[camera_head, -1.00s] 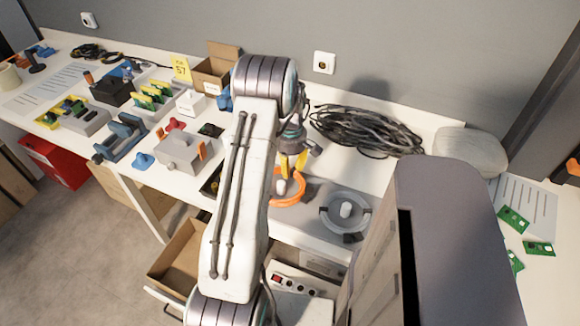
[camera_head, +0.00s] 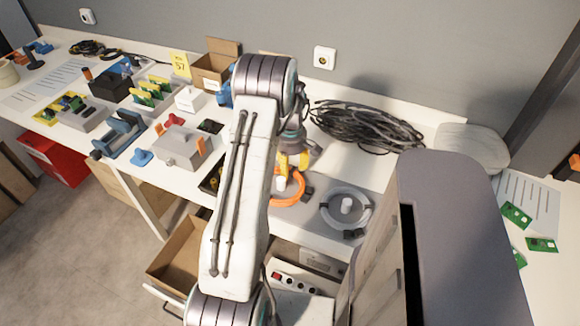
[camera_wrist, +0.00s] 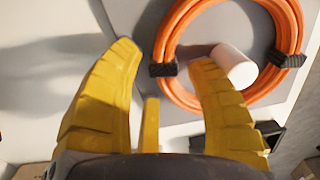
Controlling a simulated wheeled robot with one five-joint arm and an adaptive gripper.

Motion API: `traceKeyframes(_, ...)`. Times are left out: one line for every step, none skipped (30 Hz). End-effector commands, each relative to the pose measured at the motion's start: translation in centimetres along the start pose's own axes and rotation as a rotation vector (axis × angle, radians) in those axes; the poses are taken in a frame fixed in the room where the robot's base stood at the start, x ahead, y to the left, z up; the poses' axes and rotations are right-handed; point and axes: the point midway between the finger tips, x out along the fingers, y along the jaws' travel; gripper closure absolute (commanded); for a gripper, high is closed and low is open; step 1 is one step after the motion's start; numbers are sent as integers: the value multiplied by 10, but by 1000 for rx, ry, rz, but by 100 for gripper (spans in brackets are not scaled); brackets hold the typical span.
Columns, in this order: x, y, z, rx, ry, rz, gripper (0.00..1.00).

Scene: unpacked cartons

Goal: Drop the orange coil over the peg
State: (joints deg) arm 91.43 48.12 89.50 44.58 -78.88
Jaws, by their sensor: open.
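The orange coil (camera_head: 291,201) lies on a grey board on the bench, around a white peg (camera_head: 281,184). In the wrist view the orange coil (camera_wrist: 166,38) has black clips, and the white peg (camera_wrist: 236,68) stands inside its ring, nearer the lower edge. My gripper (camera_head: 293,162), with yellow fingers, is just above the coil. In the wrist view my gripper (camera_wrist: 165,58) is open, with nothing between the fingers. The right finger covers part of the coil and comes close to the peg. Part of the coil is hidden behind my arm in the head view.
A grey coil (camera_head: 325,222) lies around a second white peg (camera_head: 347,205) to the right. A pile of black cable (camera_head: 365,128) lies behind. An open carton (camera_head: 172,255) stands below the bench edge. A tall grey cabinet (camera_head: 455,215) stands at right front.

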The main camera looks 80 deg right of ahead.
Motion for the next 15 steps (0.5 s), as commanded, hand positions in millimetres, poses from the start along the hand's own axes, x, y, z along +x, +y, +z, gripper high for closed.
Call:
traceKeyframes(0, 0, 0, 0, 0, 0, 50)
traceKeyframes(0, 0, 0, 0, 0, 0, 50)
traceKeyframes(0, 0, 0, 0, 0, 0, 50)
traceKeyframes(0, 0, 0, 0, 0, 0, 50)
traceKeyframes(0, 0, 0, 0, 0, 0, 50)
traceKeyframes(-1, 0, 0, 0, 0, 0, 50)
traceKeyframes(-2, 0, 0, 0, 0, 1, 50)
traceKeyframes(-4, 0, 0, 0, 0, 1, 50)
traceKeyframes(-7, 0, 0, 0, 0, 2, 50)
traceKeyframes(-10, 1, 0, 0, 0, 2, 50)
traceKeyframes(-13, 1, 0, 0, 1, 3, 50)
traceKeyframes(-18, 1, 0, 0, 1, 4, 50)
traceKeyframes(-23, 1, 0, 0, 1, 4, 50)
traceKeyframes(-28, 1, 0, 0, 1, 5, 50)
traceKeyframes(-35, 1, 0, 0, 1, 5, 50)
